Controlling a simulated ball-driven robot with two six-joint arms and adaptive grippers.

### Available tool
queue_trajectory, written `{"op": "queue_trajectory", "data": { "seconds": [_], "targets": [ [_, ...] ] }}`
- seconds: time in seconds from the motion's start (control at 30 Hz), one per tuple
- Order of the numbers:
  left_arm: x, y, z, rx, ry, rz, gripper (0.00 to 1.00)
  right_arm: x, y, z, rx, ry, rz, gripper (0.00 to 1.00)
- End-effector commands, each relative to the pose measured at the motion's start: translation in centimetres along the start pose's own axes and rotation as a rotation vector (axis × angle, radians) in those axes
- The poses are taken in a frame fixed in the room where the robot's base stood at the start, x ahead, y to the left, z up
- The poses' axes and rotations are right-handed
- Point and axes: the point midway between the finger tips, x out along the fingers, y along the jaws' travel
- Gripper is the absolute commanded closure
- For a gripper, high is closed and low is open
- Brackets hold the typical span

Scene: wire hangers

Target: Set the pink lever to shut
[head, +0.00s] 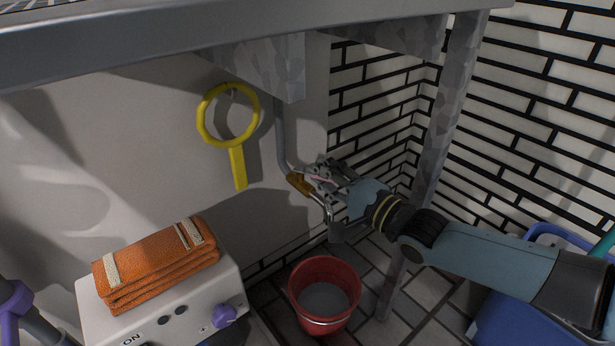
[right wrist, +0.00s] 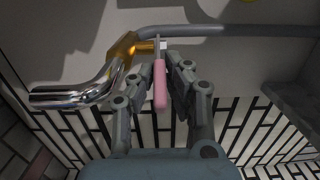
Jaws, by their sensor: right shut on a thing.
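The pink lever (right wrist: 160,86) sits on a brass valve (right wrist: 128,52) in the right wrist view. It points across the run of the pipe there. In the head view the brass valve (head: 299,184) shows at the lower end of a grey pipe (head: 281,135), with a chrome spout (head: 329,208) below. My right gripper (head: 322,178) is at the valve. In the right wrist view its fingers (right wrist: 164,78) stand on both sides of the pink lever and are shut on it. The lever is mostly hidden by the fingers in the head view. My left gripper is not in view.
A red bucket (head: 324,290) stands on the tiled floor below the spout. A yellow ring with a handle (head: 238,165) hangs on the wall. A white box (head: 205,290) carries a folded orange towel (head: 160,266). A counter (head: 250,35) overhangs, with a leg (head: 450,110) behind my arm.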

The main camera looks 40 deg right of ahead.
Motion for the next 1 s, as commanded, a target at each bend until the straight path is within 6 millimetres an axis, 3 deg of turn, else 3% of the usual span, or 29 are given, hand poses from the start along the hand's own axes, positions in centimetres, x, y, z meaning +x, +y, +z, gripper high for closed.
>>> {"op": "queue_trajectory", "data": {
  "seconds": [0.33,0.37,0.43,0.73,0.87,1.0],
  "targets": [
    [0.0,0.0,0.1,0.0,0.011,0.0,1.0,-0.5,0.1,-0.6,0.002,-0.012,0.005,1.0],
    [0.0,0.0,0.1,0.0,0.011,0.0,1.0,-0.5,0.1,-0.6,0.002,-0.012,0.005,0.87],
    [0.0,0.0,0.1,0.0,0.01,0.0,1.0,-0.5,0.1,-0.6,0.002,-0.012,0.005,0.79],
    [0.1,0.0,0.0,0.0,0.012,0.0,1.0,-0.7,0.1,-0.6,0.002,-0.012,0.004,0.79],
    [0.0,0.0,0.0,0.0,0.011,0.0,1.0,-2.3,0.2,-0.6,0.002,-0.013,0.007,0.79],
    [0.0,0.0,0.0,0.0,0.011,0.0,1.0,-5.4,0.2,-0.6,0.002,-0.014,0.009,0.79]
  ]
}}
